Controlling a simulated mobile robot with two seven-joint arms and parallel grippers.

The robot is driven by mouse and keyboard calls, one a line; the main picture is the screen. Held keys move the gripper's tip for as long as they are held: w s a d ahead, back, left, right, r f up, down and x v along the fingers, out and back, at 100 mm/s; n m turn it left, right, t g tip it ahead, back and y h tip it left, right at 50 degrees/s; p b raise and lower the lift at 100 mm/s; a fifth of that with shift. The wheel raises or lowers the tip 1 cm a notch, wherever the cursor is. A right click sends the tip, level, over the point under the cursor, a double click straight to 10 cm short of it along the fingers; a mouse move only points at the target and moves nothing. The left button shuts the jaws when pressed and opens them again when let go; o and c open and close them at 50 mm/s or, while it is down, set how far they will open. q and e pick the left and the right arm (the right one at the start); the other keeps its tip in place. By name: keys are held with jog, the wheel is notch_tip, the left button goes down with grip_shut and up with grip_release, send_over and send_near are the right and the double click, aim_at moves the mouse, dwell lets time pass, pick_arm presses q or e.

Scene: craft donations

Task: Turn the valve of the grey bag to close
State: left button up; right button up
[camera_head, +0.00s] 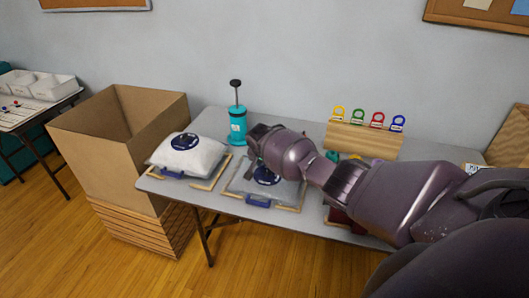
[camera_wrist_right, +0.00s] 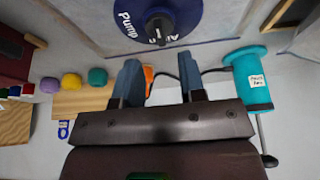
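The grey bag (camera_head: 240,186) lies flat in a wooden frame in the middle of the table, partly hidden by my right arm. Its round blue valve (camera_head: 267,176) shows below the arm. In the right wrist view the valve (camera_wrist_right: 185,12) is at the top edge, marked "Pump", with a dark knob (camera_wrist_right: 158,28) at its centre. My right gripper (camera_wrist_right: 160,78) is open, its two fingers apart with nothing held between them. The knob lies beyond the fingertips, apart from them. My left gripper is not in view.
A puffy white bag (camera_head: 205,156) with a blue valve lies left of the grey bag. A teal pump (camera_head: 238,127) stands behind. A wooden rack (camera_head: 363,140) with coloured clips is at the back right. A large cardboard box (camera_head: 110,150) stands left of the table.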

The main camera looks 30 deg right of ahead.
jog(key=shift+p+v, duration=0.5)
jog(key=shift+v, duration=2.05)
